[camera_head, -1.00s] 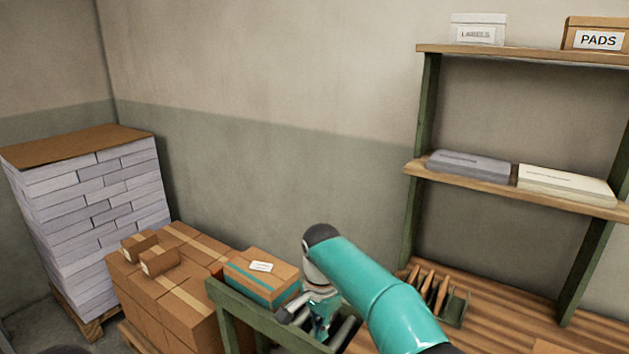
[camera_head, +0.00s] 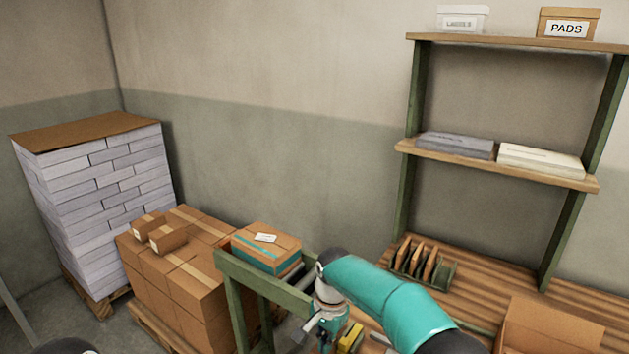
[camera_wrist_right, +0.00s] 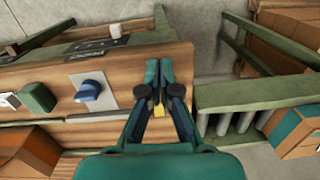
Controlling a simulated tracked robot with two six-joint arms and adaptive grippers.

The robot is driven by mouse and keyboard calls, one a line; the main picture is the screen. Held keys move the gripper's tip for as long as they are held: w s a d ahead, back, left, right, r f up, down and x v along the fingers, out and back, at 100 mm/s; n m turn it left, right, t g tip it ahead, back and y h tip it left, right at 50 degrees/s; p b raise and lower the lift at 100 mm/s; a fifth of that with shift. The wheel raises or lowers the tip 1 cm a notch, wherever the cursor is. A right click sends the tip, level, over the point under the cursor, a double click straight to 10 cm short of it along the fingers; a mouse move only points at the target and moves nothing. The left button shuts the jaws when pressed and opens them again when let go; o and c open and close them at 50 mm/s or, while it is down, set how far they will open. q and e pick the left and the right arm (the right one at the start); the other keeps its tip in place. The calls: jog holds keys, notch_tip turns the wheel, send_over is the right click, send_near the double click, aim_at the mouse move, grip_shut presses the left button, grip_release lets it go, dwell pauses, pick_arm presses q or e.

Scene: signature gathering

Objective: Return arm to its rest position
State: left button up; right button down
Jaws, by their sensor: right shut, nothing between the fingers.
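My right arm, teal, comes in from the lower right in the head view. My right gripper (camera_head: 325,333) points down beside the green-framed roller stand. In the right wrist view the right gripper (camera_wrist_right: 158,64) has its fingers together and empty, above the edge of the wooden bench (camera_wrist_right: 105,75). My left gripper does not show.
A carton with a teal band (camera_head: 266,247) sits on the roller stand (camera_head: 262,288). Stacked cartons (camera_head: 185,285) and a paper pile (camera_head: 100,190) stand left. A shelf unit (camera_head: 410,130) rises behind the bench. An open carton (camera_head: 545,330) is at lower right. A yellow item (camera_head: 350,337) lies near the gripper.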

jog(key=s+d+f+n+y, duration=0.1)
jog(key=s+d+f+n, duration=0.1)
jog(key=s+f, duration=0.5)
jog(key=s+d+f+n+y, duration=0.1)
jog(key=s+d+f, duration=0.25)
jog(key=f, duration=0.75)
jog(key=s+d+f+n, duration=0.1)
jog(key=s+d+f, duration=0.1)
jog(key=s, duration=0.7)
jog(key=s+d+f+n+y+b, duration=0.1)
jog(key=s+d+f, duration=0.1)
jog(key=s, duration=0.8)
jog(key=shift+s+d+f+t, duration=0.2)
jog(key=shift+f+t, duration=0.05)
jog(key=shift+t, duration=0.15)
